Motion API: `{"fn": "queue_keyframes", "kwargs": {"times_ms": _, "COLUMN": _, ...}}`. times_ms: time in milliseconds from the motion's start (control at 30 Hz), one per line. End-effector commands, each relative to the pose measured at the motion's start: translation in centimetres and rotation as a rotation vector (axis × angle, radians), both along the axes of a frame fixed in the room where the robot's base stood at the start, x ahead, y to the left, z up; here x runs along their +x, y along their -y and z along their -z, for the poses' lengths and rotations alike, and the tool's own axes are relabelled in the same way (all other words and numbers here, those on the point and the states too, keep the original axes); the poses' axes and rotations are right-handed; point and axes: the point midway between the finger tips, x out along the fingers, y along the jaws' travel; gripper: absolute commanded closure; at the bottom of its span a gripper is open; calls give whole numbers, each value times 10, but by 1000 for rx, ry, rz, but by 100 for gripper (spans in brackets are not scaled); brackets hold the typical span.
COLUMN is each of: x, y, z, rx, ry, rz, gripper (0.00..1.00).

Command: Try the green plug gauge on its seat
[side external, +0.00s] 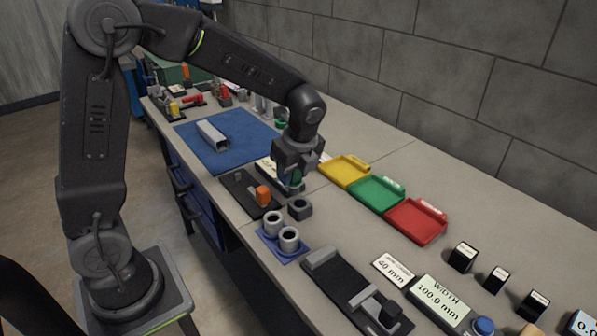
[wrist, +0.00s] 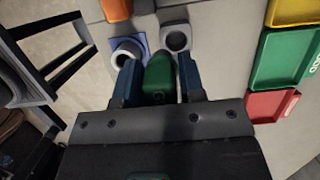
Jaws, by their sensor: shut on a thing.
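My gripper (side external: 293,184) is shut on the green plug gauge (wrist: 159,78), its two blue fingers on either side of it in the wrist view (wrist: 156,80). In the side view only a little green of the gauge (side external: 296,181) shows between the fingers. The gauge is held above the bench, beside a dark block with a round hole (side external: 299,208). That block also shows just beyond the gauge in the wrist view (wrist: 176,39).
An orange-handled gauge (side external: 263,195) stands on a black rack (side external: 240,186). Two grey rings (side external: 289,238) stand on a blue plate (side external: 267,239). Yellow (side external: 345,171), green (side external: 376,192) and red trays (side external: 416,221) line the wall side. A blue mat (side external: 232,157) lies farther back.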

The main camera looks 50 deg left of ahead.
Motion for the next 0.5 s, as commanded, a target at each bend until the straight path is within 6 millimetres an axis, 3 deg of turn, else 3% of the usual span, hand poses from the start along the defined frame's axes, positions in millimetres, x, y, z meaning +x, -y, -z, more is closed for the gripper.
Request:
{"fn": "queue_keyframes", "kwargs": {"times_ms": 233, "x": -50, "y": 9, "z": -27, "rx": -1, "ry": 5, "rz": 2, "gripper": 91}}
{"fn": "queue_keyframes", "kwargs": {"times_ms": 500, "x": -66, "y": 11, "z": -32, "rx": -1, "ry": 0, "rz": 1, "gripper": 91}}
